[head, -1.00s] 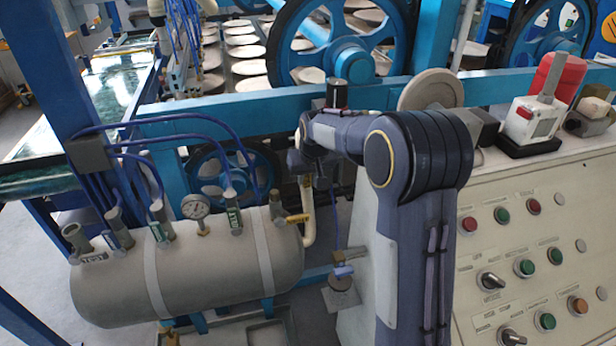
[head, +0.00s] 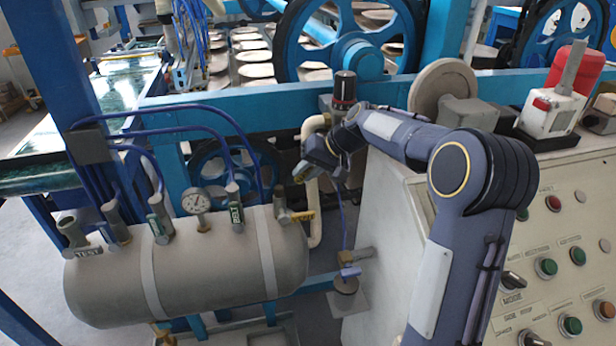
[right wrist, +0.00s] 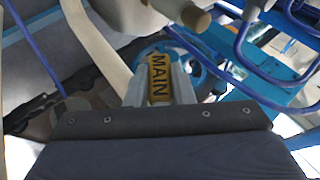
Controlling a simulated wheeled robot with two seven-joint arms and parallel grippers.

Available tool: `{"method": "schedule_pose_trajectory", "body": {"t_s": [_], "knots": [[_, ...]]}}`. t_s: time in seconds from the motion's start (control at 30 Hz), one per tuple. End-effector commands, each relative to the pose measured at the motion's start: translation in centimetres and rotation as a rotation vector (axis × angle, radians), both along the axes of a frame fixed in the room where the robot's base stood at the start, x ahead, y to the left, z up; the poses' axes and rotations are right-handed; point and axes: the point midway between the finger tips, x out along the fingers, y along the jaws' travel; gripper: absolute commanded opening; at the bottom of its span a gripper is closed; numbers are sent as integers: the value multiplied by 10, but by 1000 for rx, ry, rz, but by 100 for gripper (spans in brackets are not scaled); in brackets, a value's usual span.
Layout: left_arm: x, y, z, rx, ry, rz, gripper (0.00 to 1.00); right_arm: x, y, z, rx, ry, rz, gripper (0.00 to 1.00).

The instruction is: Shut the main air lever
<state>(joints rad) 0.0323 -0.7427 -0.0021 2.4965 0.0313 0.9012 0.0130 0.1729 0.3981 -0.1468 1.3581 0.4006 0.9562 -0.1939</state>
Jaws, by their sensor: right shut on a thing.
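The main air lever (head: 303,215) is a small yellow handle on the valve at the right end of the grey air tank (head: 205,285). In the right wrist view its yellow MAIN plate (right wrist: 159,78) lies between the grey fingers. My right gripper (head: 303,176) reaches in from the right, just above the tank's right end, and is shut on the lever. The wrist view (right wrist: 158,90) shows the fingers on both sides of the plate. The exact contact is too small to tell in the head view. My left gripper is not in view.
Other tank valves carry a TEST tag (head: 88,252) and a BELT tag (head: 237,214), with blue hoses above. A pressure gauge (head: 196,202) stands between them. A cream pipe (head: 314,212) runs close beside the lever. The control panel (head: 540,235) stands at the right.

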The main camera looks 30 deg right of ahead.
Motion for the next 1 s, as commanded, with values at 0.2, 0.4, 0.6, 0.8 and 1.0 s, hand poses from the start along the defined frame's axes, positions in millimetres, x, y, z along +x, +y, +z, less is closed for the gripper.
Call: {"method": "schedule_pose_trajectory", "body": {"t_s": [0.2,0.4,0.6,0.8,1.0], "knots": [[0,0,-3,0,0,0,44,0,0,1,25,-8,-2,0],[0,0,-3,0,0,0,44,0,0,1,25,-7,-2,0],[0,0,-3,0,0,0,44,0,0,1,25,-7,-2,32],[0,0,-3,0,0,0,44,0,0,1,24,-6,-1,44],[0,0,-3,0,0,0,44,0,1,2,24,-6,-1,44]]}}
